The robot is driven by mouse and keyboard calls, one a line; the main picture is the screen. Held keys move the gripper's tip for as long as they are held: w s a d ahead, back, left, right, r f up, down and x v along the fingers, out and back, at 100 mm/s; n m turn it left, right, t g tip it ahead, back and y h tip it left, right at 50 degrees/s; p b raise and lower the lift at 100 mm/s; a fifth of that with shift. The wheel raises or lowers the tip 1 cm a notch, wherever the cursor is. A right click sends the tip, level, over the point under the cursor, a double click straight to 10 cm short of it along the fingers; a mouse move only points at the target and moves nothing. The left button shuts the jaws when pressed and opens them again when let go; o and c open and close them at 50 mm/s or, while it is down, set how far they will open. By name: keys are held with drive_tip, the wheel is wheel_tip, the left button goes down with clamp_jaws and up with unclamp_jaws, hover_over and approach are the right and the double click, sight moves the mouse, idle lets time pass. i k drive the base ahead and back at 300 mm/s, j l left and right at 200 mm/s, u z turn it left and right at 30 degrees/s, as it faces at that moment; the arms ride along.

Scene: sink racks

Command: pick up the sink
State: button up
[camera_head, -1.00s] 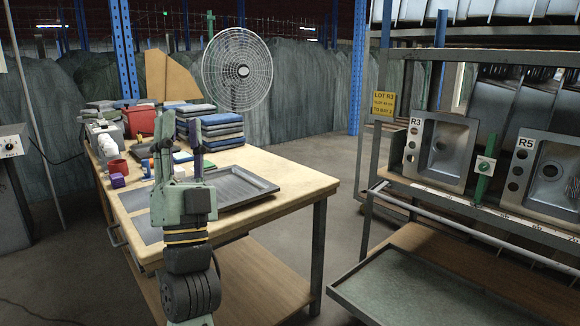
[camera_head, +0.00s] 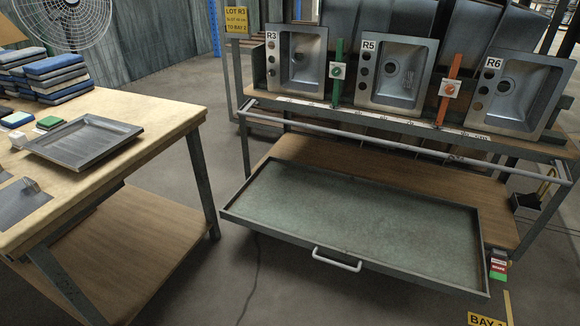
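Three metal sinks lean upright side by side on the rack shelf in the head view. The sink labelled R3 (camera_head: 296,62) is at the left, the sink labelled R5 (camera_head: 397,71) is in the middle, and the sink labelled R6 (camera_head: 513,96) is at the right. A green upright divider (camera_head: 337,70) stands between R3 and R5, and an orange one (camera_head: 451,88) stands between R5 and R6. Each divider carries a white tag. My gripper is not in view.
A pulled-out tray (camera_head: 350,205) with a handle sticks out below the rack. A rail (camera_head: 400,150) runs in front of the sinks. The wooden table (camera_head: 150,100) at left holds a dark tray (camera_head: 84,142) and folded cloths (camera_head: 62,80). Open floor lies between them.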

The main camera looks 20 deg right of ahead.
sight(404, 92)
drive_tip(key=z, duration=1.05)
